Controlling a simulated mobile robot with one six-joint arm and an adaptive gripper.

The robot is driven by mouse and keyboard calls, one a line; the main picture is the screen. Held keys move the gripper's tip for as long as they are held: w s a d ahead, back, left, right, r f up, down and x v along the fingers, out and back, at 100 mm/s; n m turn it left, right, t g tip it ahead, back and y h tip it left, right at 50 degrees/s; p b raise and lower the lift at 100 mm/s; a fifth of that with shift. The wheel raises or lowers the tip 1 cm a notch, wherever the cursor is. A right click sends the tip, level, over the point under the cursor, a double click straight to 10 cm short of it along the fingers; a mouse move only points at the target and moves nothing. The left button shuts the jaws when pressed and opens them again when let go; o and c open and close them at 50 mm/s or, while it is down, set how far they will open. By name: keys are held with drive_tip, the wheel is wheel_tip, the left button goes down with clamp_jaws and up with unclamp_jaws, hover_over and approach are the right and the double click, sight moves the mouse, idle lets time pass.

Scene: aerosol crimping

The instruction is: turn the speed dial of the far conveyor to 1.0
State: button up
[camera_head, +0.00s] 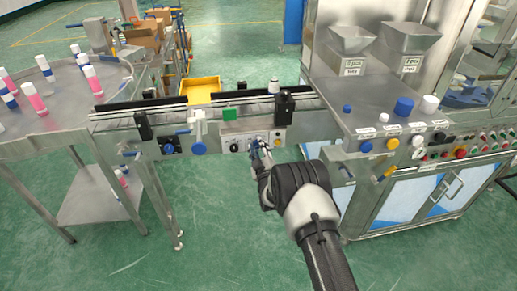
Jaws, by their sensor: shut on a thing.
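A conveyor (118,104) with a narrow belt runs across the middle of the view, between a round steel table and a steel machine. Its front side carries a light control panel (226,137) with a black round knob (235,147) at the left and a yellow button (277,142) at the right. My arm reaches in from the lower right. My gripper (257,145) is at this panel, between the black knob and the yellow button, shut on a small control knob. The gripper mostly hides that knob, and its scale and setting cannot be read.
A blue knob (199,148) and a black-and-blue dial (169,148) sit left of the panel. The machine (366,118) with hoppers and buttons stands close on the right. The round table (47,122) holds several bottles. Green floor (215,240) is free in front.

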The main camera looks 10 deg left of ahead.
drive_tip(key=shift+r, duration=0.1)
idle(0.4)
drive_tip(key=o, duration=1.1)
drive_tip(key=shift+c, duration=0.2)
drive_tip(key=v, duration=1.2)
